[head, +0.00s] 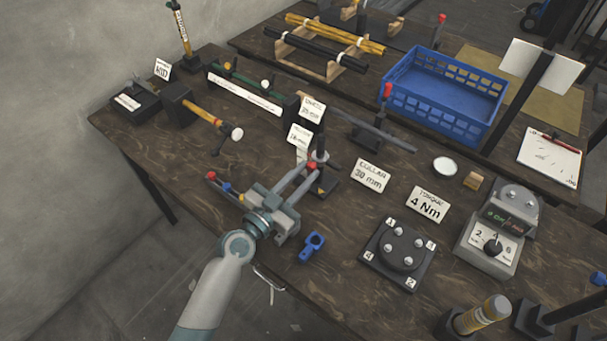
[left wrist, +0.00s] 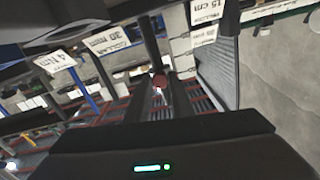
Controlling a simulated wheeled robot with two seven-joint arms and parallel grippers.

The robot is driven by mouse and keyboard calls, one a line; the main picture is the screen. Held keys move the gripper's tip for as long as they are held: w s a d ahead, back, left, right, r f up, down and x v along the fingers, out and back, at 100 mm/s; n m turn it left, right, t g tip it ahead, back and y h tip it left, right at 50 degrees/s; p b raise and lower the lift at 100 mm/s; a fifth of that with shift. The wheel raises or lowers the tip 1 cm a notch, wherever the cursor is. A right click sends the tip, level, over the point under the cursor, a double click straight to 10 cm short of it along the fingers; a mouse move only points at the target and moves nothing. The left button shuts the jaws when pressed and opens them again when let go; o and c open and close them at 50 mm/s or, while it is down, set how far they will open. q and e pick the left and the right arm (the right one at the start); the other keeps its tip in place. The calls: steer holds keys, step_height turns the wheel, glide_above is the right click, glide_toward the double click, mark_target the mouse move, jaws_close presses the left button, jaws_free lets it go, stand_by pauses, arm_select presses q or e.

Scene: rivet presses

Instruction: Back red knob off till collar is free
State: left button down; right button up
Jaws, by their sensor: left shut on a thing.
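The red knob (head: 312,166) is at the tips of my left gripper (head: 299,177), on the near side of a small upright post stand (head: 320,144). In the left wrist view the red knob (left wrist: 159,82) sits between the two dark fingers. My left gripper is shut on it. A grey ring-like collar (head: 319,156) seems to sit around the post just above the knob; the fingers partly hide the area, and I cannot tell whether it is loose. My right gripper is not in view.
A "COLLAR 30 mm" card (head: 369,176) stands right of the post, and two more cards (head: 312,109) stand behind it. A blue clamp-like part (head: 312,246) lies near the front edge. A numbered bolt plate (head: 397,254) and a torque tester (head: 499,232) stand to the right.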

arm_select(q)
steer(key=n, duration=0.8)
steer(key=shift+r+n+p, duration=0.1)
steer(key=shift+n+p, duration=0.3)
steer(key=n, duration=0.4)
steer(key=shift+n+p, duration=0.3)
steer(key=n, duration=0.4)
steer(key=shift+p, duration=0.3)
steer(key=c, duration=1.5)
jaws_free()
steer(key=shift+c, duration=0.2)
steer(key=shift+s, duration=0.2)
